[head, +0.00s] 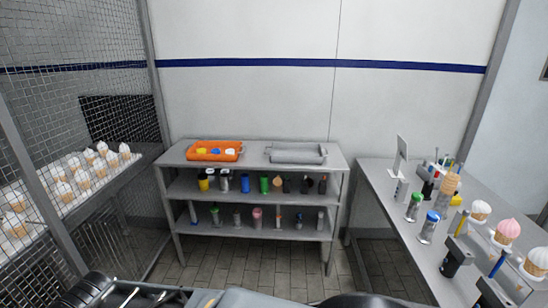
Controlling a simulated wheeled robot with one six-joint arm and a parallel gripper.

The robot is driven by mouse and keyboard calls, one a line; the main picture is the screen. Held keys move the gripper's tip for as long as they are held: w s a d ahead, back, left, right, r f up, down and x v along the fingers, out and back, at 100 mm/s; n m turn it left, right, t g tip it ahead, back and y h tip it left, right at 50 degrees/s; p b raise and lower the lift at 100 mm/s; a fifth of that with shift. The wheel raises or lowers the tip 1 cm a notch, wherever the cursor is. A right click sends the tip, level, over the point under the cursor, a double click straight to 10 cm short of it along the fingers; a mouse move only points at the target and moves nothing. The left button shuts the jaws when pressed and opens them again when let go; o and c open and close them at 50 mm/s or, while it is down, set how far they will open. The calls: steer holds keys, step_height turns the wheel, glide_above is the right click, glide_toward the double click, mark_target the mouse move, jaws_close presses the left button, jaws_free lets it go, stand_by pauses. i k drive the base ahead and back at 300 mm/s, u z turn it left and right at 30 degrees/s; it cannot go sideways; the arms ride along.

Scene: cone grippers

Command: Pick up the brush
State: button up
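I cannot single out the brush for certain at this size. Thin upright sticks, some perhaps brush handles, stand in a cluster (446,164) at the back of the right-hand table (385,190). Slim items also stand on the shelves of the grey rack (255,160), too small to tell apart. My gripper's fingertips do not show. Only dark and grey parts of my own body show along the bottom edge.
An orange tray (197,157) with coloured items and a grey tray (296,161) sit on the rack. Canisters (415,205) and cones (507,232) crowd the right table. Wire mesh (60,100) stands left, with cones behind it. Tiled floor (210,265) before the rack is clear.

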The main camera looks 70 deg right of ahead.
mark_target(432, 176)
steer(key=z, duration=1.9)
steer(key=i, duration=1.85)
steer(key=z, duration=2.9)
steer(key=i, duration=1.65)
